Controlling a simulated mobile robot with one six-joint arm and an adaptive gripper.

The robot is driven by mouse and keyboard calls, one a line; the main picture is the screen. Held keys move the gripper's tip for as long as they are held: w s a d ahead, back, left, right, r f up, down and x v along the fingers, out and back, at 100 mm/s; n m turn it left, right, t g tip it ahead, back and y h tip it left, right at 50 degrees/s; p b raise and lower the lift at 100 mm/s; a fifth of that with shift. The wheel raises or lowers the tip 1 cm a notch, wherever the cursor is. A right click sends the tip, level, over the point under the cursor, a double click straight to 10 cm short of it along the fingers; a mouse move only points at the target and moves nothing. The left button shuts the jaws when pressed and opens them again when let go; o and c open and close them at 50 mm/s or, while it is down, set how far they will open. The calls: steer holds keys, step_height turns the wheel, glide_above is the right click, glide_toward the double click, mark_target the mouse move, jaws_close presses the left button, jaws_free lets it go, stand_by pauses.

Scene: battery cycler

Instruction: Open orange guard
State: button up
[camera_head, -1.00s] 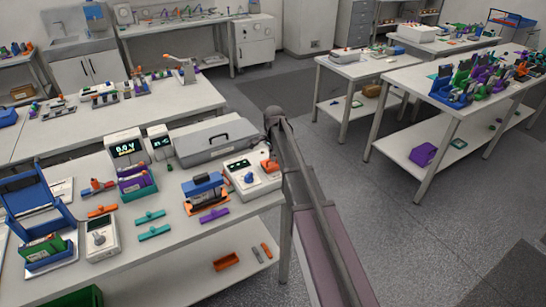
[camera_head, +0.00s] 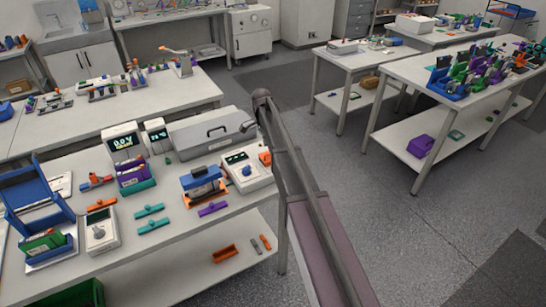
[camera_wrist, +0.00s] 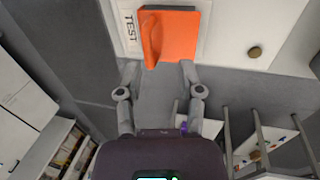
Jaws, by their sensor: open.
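The orange guard (camera_wrist: 172,38) sits on a white panel beside the printed word TEST in the wrist view. It is a block with a raised rounded ridge on its left side, and it hides whatever lies under it. In the head view the guard (camera_head: 265,158) shows small at the right end of a white tester (camera_head: 246,172) with a blue knob. My gripper (camera_wrist: 158,70) is open and empty, its two fingers apart. In the wrist view the fingertips appear just below the guard's near edge; I see no clear contact.
A grey lidded case (camera_head: 208,133) stands behind the tester. A blue and orange battery holder (camera_head: 203,184) is to its left. A round brown knob (camera_wrist: 255,52) shows right of the guard. Grey floor (camera_head: 400,230) is free to the right.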

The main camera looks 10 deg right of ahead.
steer(key=shift+s, duration=0.2)
steer(key=shift+s+d+f+t+y, duration=0.2)
steer(key=shift+s+f+t+y, duration=0.1)
steer(key=shift+s+t, duration=0.4)
steer(key=shift+s+d+f+t+y+b, duration=0.1)
steer(key=shift+s+f+t+y+b, duration=0.25)
steer(key=shift+t, duration=0.45)
steer(key=shift+s+d+f+t+y+b, duration=0.15)
steer(key=shift+f+t+b, duration=0.15)
steer(key=shift+t+b, duration=0.4)
steer(key=shift+w+r+p, duration=0.1)
steer(key=shift+r+p, duration=0.55)
steer(key=shift+p, duration=0.1)
step_height(320, 180, up, 13)
steer(key=s+p, duration=0.2)
steer(key=p, duration=1.1)
steer(key=s+f+n+b, duration=0.3)
steer(key=s+n, duration=0.1)
steer(key=s, duration=0.4)
steer(key=s+f+n+g+b, duration=0.1)
steer(key=s+f+n+b, duration=0.3)
steer(key=s, duration=0.5)
steer(key=s+f+n+g+b, duration=0.1)
steer(key=s+f+n+b, duration=0.2)
steer(key=s+n, duration=0.3)
steer(key=shift+s+a+f+h+b, duration=0.3)
steer(key=shift+s+f+h, duration=0.15)
steer(key=shift+s, duration=1.15)
